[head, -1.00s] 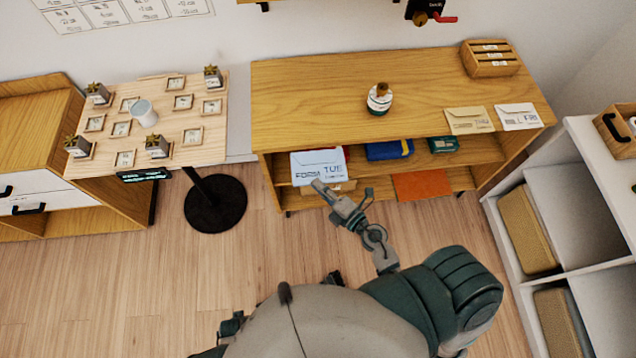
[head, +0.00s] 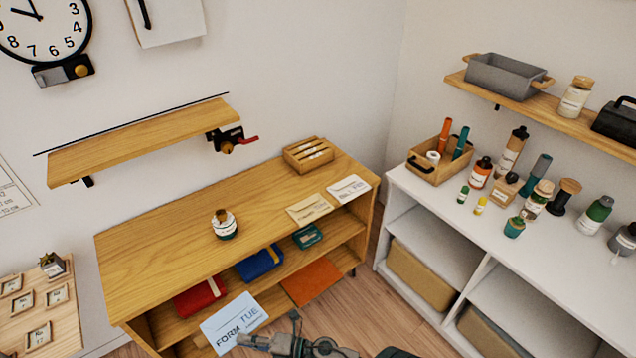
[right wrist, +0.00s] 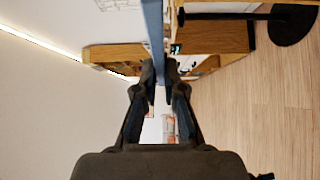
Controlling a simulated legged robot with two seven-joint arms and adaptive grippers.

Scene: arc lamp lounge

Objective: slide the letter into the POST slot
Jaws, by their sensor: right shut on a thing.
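The held letter (head: 232,324) is a pale blue-white envelope with the large words "FORM" and "TUE". My right gripper (head: 248,342) is shut on its lower edge, in front of the cabinet's open shelves. In the right wrist view the fingers (right wrist: 160,72) pinch the letter (right wrist: 154,28), which shows edge-on as a thin blue strip. A small wooden rack (head: 298,164) with several labelled slots stands on the cabinet top at the back right. Its labels are too small to read, so I cannot tell which is POST. My left gripper is out of view.
Two envelopes, one tan (head: 310,209) and one white (head: 349,189), lie on the wooden cabinet top (head: 165,240) in front of the rack. A small bottle (head: 224,225) stands left of them. A wall shelf (head: 140,142) hangs above. A white shelf unit (head: 440,200) stands right.

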